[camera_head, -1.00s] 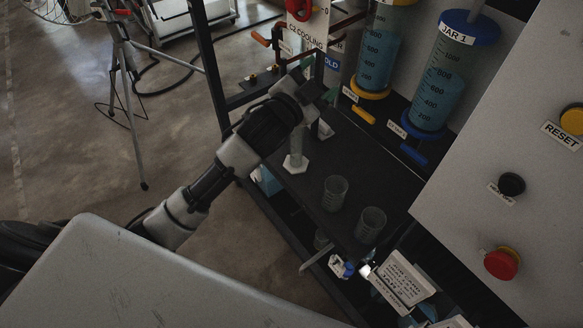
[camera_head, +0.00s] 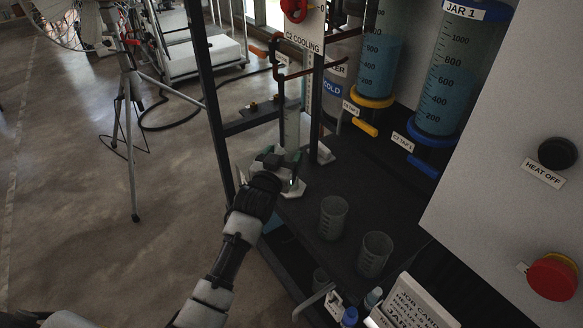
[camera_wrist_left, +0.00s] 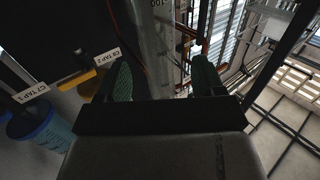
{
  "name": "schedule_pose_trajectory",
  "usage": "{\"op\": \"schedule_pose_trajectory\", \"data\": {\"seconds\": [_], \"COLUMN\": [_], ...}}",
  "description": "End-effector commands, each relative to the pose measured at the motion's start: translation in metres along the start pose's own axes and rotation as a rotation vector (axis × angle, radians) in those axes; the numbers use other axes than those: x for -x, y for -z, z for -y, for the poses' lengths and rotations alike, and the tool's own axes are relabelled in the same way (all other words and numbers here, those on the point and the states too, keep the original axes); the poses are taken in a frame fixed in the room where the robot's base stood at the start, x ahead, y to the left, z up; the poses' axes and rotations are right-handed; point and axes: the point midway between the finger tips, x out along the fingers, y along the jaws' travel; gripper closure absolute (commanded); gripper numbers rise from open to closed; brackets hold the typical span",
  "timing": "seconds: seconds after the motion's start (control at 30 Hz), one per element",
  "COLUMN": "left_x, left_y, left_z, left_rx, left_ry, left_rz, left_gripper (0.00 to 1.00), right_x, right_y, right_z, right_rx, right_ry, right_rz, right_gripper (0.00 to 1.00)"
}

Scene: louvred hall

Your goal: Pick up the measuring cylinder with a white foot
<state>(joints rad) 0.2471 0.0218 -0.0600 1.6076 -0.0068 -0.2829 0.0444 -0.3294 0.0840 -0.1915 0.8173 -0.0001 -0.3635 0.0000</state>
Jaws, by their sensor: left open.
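The measuring cylinder (camera_head: 291,126) is a clear, tall tube standing upright on a white foot (camera_head: 291,190), at the left end of the dark shelf. My left gripper (camera_head: 280,160) is open at the tube's lower part and hides some of it. In the left wrist view the tube (camera_wrist_left: 152,40) shows in the gap between the green fingertips of the left gripper (camera_wrist_left: 163,78), nearer the left finger. I cannot tell whether either finger touches it. My right gripper is not in view.
Two clear beakers (camera_head: 333,218) (camera_head: 375,254) stand on the shelf (camera_head: 345,180) right of the cylinder. A dark frame post (camera_head: 208,90) rises left of it. Jars with yellow and blue taps (camera_head: 365,128) (camera_head: 423,167) stand behind. A control panel (camera_head: 500,190) is at the right.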

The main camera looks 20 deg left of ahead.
Motion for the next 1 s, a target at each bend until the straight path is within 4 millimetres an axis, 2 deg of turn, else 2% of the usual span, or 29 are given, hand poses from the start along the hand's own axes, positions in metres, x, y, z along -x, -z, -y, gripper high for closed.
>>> {"op": "schedule_pose_trajectory", "data": {"seconds": [0.4,0.7,1.0], "left_x": [-0.05,-0.054,-0.053], "left_y": [0.001,0.002,0.002], "left_z": [-0.002,-0.003,-0.002], "left_rx": [-0.002,-0.002,-0.002], "left_ry": [-0.001,-0.001,-0.001], "left_rz": [-0.001,-0.001,-0.001], "left_gripper": [0.31,0.31,0.77], "right_x": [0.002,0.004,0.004], "right_y": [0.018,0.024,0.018], "right_z": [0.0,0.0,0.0], "right_rx": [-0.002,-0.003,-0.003], "right_ry": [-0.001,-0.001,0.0], "right_rz": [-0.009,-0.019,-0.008], "right_gripper": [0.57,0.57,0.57]}}
